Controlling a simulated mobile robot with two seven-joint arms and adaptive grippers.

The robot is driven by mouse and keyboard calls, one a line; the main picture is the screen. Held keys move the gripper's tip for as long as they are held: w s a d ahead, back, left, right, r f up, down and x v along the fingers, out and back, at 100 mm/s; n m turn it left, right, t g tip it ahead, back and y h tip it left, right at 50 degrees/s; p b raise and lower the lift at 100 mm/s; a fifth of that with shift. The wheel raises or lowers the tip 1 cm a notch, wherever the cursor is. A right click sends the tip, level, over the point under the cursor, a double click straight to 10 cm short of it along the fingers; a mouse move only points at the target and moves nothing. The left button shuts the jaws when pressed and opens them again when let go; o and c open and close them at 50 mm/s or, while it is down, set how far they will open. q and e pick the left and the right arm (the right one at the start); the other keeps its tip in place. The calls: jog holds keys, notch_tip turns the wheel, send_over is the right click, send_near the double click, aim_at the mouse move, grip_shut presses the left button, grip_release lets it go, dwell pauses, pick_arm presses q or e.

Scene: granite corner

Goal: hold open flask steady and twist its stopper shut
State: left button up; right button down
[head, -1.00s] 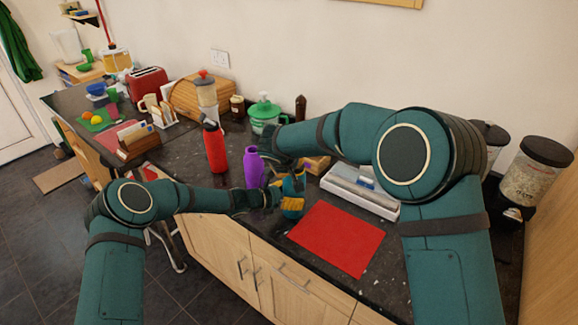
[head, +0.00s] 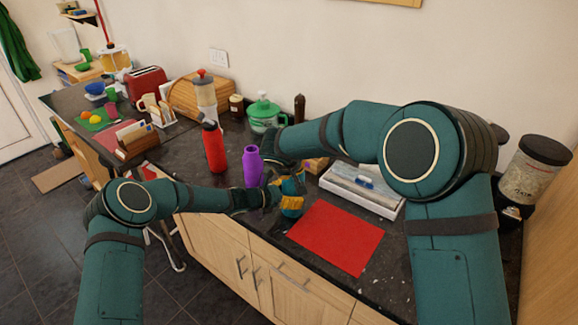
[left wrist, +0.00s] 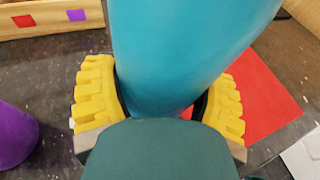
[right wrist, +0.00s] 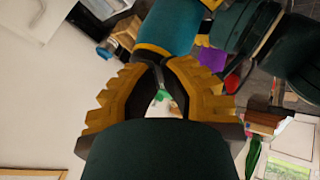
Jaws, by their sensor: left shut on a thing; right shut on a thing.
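The teal flask (head: 291,187) stands by the front edge of the dark counter. My left gripper (head: 292,203) is shut around its body, with a yellow finger on either side. In the left wrist view the flask (left wrist: 190,50) fills the space between the fingers (left wrist: 160,95). My right gripper (head: 287,168) comes down over the flask's top. In the right wrist view its fingertips (right wrist: 158,62) close together at the flask's top end (right wrist: 172,25). The stopper is hidden between these fingers, so how far it sits in the neck cannot be seen.
An open purple flask (head: 252,168) stands just left of the held flask, with a red flask (head: 215,149) beyond. A red mat (head: 335,237) lies clear to the right. A white tray (head: 385,210) and a green pot (head: 265,118) are behind.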

jog(key=a+v, duration=0.1)
jog(key=v, duration=0.8)
jog(key=shift+r, duration=0.15)
jog(key=c, duration=1.2)
grip_release()
jog(key=shift+r, duration=0.2)
jog(key=o, duration=0.5)
jog(key=shift+r, duration=0.1)
jog(key=o, duration=0.4)
jog(key=shift+w+d+r+m, duration=0.1)
jog(key=shift+w+m, duration=0.35)
jog(key=shift+m, duration=0.15)
jog(key=shift+o, duration=0.2)
jog(key=w+a+r+m+g+h, duration=0.1)
jog(key=w+r+m+g+h, duration=0.3)
jog(key=m, duration=1.4)
jog(key=w+d+f, duration=0.1)
jog(key=f, duration=0.3)
jog(key=w+d+f+y, duration=0.1)
jog(key=w+f, duration=0.1)
jog(key=f, duration=0.2)
jog(key=w+d+f+y, duration=0.1)
jog(key=f, duration=0.3)
jog(key=shift+w+d+g, duration=0.2)
jog(key=shift+d+g, duration=0.05)
jog(key=shift+g, duration=0.15)
jog(key=shift+c, duration=0.4)
